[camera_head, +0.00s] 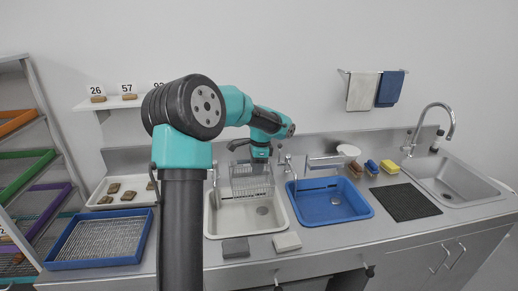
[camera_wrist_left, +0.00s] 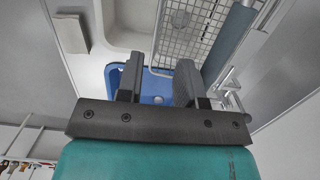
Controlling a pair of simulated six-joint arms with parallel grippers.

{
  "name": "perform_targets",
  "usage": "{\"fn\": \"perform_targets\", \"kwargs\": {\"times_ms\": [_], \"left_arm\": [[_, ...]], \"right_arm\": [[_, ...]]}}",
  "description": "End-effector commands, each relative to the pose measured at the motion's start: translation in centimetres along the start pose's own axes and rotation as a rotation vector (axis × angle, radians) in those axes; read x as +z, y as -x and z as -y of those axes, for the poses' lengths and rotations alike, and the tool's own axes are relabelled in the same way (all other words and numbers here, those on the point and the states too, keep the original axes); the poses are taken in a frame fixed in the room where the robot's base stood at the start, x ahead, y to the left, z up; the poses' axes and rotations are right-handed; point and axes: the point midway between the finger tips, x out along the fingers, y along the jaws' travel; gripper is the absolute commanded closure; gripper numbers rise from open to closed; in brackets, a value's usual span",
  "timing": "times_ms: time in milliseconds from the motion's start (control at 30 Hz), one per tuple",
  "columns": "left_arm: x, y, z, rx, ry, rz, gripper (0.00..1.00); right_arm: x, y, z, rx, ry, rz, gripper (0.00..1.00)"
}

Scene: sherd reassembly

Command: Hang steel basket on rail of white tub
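The steel basket (camera_head: 252,184), a wire mesh box, is at the back of the white tub (camera_head: 220,224). I cannot tell whether it hangs on the tub's rail or is clear of it. My left gripper (camera_head: 261,158) is just above the basket's top edge, pointing down. In the left wrist view, its two fingers (camera_wrist_left: 158,78) are apart, with the blue tub showing in the gap. The basket's mesh (camera_wrist_left: 188,30) lies beyond the right finger, which covers part of it. My right gripper is not in view.
A blue tub (camera_head: 310,214) stands right of the white tub. Taps (camera_head: 281,154) rise behind the tubs. Sponges (camera_head: 372,167) and a black mat (camera_head: 405,202) are further right. A blue tray (camera_head: 62,264) is at left.

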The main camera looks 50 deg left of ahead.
Motion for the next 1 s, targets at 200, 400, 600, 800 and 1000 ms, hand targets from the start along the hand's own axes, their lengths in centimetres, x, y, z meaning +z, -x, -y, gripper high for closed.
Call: {"fn": "perform_targets", "kwargs": {"times_ms": [200,400,600,800,1000], "left_arm": [[-0.1,4.2,0.0,-0.003,-0.001,-0.002,0.66],[-0.1,6.8,0.0,-0.001,0.000,-0.001,0.66],[0.0,7.5,0.0,0.001,-0.001,0.000,0.66],[0.0,7.5,0.0,0.001,-0.001,0.000,0.66],[0.0,7.5,0.0,0.001,-0.001,0.000,0.66]], "right_arm": [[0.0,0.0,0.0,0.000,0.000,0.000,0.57],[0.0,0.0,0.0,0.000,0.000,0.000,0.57],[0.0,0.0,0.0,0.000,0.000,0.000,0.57],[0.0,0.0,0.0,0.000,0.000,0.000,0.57],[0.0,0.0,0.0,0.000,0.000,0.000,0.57]]}}
